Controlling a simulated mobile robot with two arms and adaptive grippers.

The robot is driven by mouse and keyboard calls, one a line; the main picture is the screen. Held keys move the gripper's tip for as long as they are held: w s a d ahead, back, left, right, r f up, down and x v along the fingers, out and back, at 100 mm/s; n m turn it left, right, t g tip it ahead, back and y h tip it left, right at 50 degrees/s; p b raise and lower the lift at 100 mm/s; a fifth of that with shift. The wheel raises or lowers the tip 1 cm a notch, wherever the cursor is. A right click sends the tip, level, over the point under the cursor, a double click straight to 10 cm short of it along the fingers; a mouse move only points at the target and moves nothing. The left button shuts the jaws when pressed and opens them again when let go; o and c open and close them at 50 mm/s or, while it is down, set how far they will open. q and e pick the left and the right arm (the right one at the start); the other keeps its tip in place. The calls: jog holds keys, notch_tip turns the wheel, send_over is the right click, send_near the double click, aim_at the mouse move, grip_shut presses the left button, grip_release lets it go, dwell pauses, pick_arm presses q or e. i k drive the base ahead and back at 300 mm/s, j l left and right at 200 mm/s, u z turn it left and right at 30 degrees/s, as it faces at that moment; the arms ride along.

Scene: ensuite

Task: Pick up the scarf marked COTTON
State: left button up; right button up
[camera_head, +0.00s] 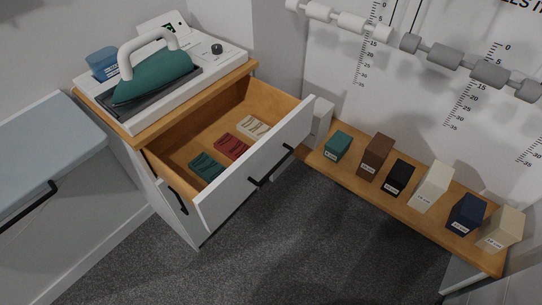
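Three folded scarves lie side by side in an open wooden drawer with a white front (250,172). The teal scarf (205,166) is nearest the drawer's left end. The dark red scarf (232,147) is in the middle, and the cream scarf (254,127) is toward the right end. They look flat and apart from each other. Any lettering on them is too small to read, so I cannot tell which one is marked COTTON. Neither of my grippers is in view.
A low wooden shelf (350,180) at right bears several labelled boxes. White and grey rollers (435,53) hang above it. Dark carpet (290,250) is clear.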

aim_at(204, 165)
jog(key=i+j+z, duration=0.25)
jog(key=j, duration=0.2)
jog(key=j+z, duration=0.2)
jog(key=j, duration=0.25)
jog(key=i+j+z, duration=0.1)
jog(key=j+z, duration=0.15)
jog(key=j, duration=0.25)
